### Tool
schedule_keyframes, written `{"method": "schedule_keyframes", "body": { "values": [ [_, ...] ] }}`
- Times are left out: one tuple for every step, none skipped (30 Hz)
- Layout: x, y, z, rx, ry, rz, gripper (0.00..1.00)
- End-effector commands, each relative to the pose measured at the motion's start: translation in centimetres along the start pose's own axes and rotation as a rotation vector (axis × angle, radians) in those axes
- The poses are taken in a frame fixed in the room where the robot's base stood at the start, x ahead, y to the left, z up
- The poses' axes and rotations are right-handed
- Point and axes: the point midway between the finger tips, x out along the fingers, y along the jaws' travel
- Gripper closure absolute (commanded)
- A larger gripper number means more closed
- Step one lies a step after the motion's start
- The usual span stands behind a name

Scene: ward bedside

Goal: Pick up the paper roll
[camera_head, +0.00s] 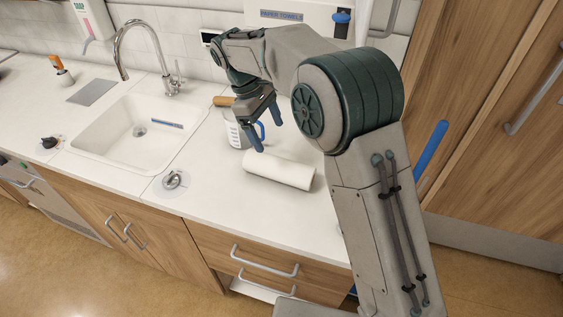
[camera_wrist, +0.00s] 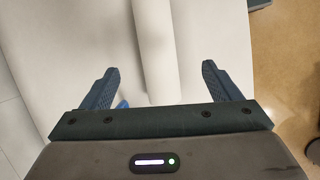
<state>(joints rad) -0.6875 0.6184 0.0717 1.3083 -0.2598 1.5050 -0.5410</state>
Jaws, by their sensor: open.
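The white paper roll (camera_head: 279,170) lies on its side on the white counter, in front of a measuring jug. In the wrist view the roll (camera_wrist: 155,50) runs up the picture between the two fingers, with clear space on both sides. My gripper (camera_head: 268,124) is open and empty, with its blue fingers pointing down above the counter. In the head view it is up and left of the roll, close to the jug. In the wrist view my gripper (camera_wrist: 158,80) has its fingers spread wider than the roll.
A clear measuring jug (camera_head: 236,130) with a blue handle stands just behind the roll. The sink (camera_head: 135,128) with its tap (camera_head: 150,45) is to the left. A round metal item (camera_head: 172,181) lies on the counter (camera_head: 215,190). Wooden cabinets (camera_head: 490,120) stand at the right.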

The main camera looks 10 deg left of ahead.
Motion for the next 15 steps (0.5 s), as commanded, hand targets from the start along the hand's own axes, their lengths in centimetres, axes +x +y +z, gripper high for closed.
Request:
{"method": "schedule_keyframes", "body": {
  "values": [
    [0.4,-0.3,-1.2,-0.028,-0.013,0.001,0.17],
    [0.5,-0.5,-1.7,-0.041,-0.019,0.001,0.17],
    [0.6,-0.6,-2.2,-0.053,-0.025,0.002,0.17],
    [0.7,-0.7,-2.4,-0.061,-0.029,0.003,0.17],
    [0.9,-0.8,-2.6,-0.067,-0.032,0.003,0.17],
    [1.2,-0.8,-2.8,-0.072,-0.036,0.002,0.17],
    [1.5,-0.8,-2.8,-0.075,-0.038,0.002,0.17],
    [1.8,-0.8,-2.8,-0.076,-0.040,0.002,0.17],
    [2.4,-0.8,-2.8,-0.076,-0.040,0.001,0.17],
    [2.9,-0.8,-2.7,-0.076,-0.041,0.001,0.17],
    [3.5,-0.8,-2.7,-0.075,-0.041,0.000,0.17],
    [4.3,-0.8,-2.6,-0.074,-0.041,0.000,0.17],
    [4.9,-0.8,-2.6,-0.074,-0.041,0.000,0.17],
    [5.5,-0.8,-2.6,-0.074,-0.041,0.000,0.17],
    [6.3,-0.8,-2.5,-0.074,-0.041,0.000,0.17]
  ]
}}
